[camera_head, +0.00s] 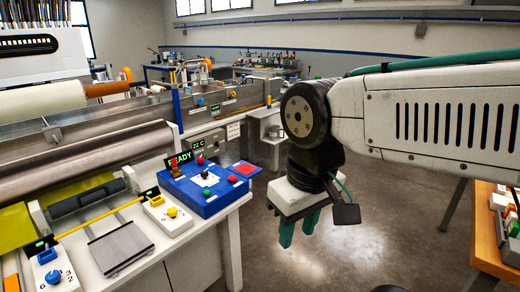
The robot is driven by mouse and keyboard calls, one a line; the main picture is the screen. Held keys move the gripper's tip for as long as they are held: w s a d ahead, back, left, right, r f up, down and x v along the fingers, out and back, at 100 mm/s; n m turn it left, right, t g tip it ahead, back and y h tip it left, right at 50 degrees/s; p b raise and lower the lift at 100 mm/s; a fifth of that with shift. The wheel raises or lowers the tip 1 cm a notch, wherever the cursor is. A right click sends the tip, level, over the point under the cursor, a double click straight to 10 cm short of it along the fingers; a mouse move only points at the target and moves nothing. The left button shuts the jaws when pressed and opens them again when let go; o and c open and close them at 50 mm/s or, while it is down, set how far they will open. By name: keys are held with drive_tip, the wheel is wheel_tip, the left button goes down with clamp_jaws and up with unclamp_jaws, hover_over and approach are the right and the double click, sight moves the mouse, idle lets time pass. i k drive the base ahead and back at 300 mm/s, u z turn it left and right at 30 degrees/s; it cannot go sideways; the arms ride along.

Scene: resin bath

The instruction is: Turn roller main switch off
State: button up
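My gripper (298,237) points down over the floor, right of the blue control panel and apart from it. Its two teal fingers are open with nothing between them. The blue panel (213,205) stands on the white bench by the rollers. It carries a black knob (205,174), red and green buttons, and a red-and-black part (174,167) beside the lit READY sign (180,158). A white box with a yellow button (172,212) and a box with a blue dial (53,277) are nearer. I cannot tell which control is the roller main switch or its position.
Long metal rollers (90,165) and a yellow rod (98,219) lie at left. A grey plate (118,247) lies on the bench. An orange table (488,235) with small items is at right. The floor (345,255) between is open.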

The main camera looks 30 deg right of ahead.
sight(200, 160)
drive_tip(key=z, duration=0.25)
drive_tip(key=i, duration=1.65)
drive_tip(key=u, duration=0.05)
